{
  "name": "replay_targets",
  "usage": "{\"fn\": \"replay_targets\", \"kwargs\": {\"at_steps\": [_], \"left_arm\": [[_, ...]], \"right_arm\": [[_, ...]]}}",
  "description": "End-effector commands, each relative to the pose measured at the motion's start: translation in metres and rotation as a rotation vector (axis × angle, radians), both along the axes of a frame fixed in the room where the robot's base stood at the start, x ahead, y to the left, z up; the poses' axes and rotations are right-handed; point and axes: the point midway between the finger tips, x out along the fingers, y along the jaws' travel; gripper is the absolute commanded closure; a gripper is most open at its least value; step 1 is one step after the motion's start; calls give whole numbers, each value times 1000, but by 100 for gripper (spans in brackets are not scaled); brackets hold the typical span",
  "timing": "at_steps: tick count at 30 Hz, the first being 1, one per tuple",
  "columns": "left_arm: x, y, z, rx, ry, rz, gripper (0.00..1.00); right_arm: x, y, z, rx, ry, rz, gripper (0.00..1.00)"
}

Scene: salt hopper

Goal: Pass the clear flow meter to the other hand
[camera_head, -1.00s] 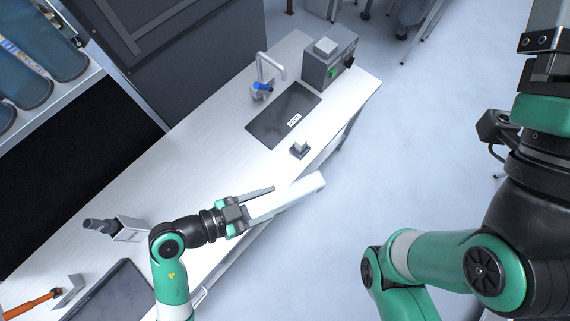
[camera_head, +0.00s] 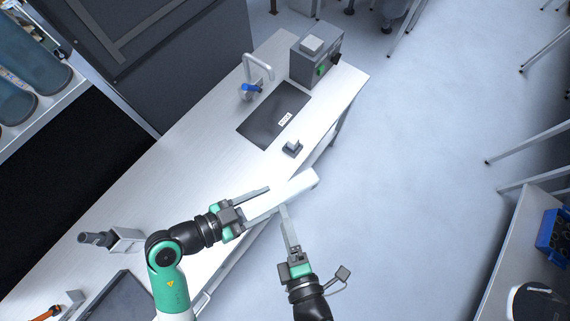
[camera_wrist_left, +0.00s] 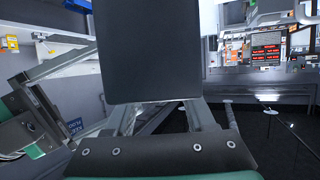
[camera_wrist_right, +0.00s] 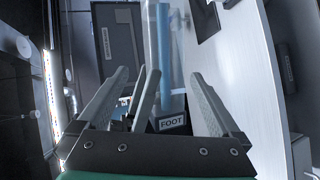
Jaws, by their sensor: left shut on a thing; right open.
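The clear flow meter (camera_head: 290,194) looks like a long pale bar in the head view. My left gripper (camera_head: 262,201) is shut on its left part and holds it beyond the bench's front edge, tilted up to the right. In the left wrist view, a dark flat slab (camera_wrist_left: 150,50) fills the space ahead of the fingers. My right gripper (camera_head: 287,212) comes from below, open, its tips close under the meter's middle. In the right wrist view, a clear bluish column (camera_wrist_right: 165,60) with a "FOOT" label (camera_wrist_right: 172,123) shows between the fingers; contact cannot be told.
The white bench (camera_head: 185,165) carries a grey box with a green button (camera_head: 315,58), a tap-like stand (camera_head: 256,75), a dark labelled plate (camera_head: 273,115), a small block (camera_head: 292,148) and a grey holder (camera_head: 122,241). Open floor (camera_head: 420,120) lies to the right.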

Motion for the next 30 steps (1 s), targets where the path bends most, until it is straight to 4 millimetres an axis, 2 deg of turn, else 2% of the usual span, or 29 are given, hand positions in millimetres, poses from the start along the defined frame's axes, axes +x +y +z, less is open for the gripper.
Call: {"fn": "replay_targets", "kwargs": {"at_steps": [4, 8, 16, 21, 30], "left_arm": [[0, 0, 1, -1, -2, 0, 100], [0, 0, 1, -1, -2, 0, 100], [0, 0, 1, -1, -2, 0, 100], [0, 0, 1, -1, -2, 0, 100], [0, 0, 1, -1, -2, 0, 100]], "right_arm": [[-2, 2, -7, -19, 10, 12, 0], [4, 4, -9, -16, 9, 10, 0], [44, 16, -23, -13, 10, 5, 0], [62, 22, -30, -14, 11, 9, 0], [65, 24, -32, -12, 10, 9, 0]]}}
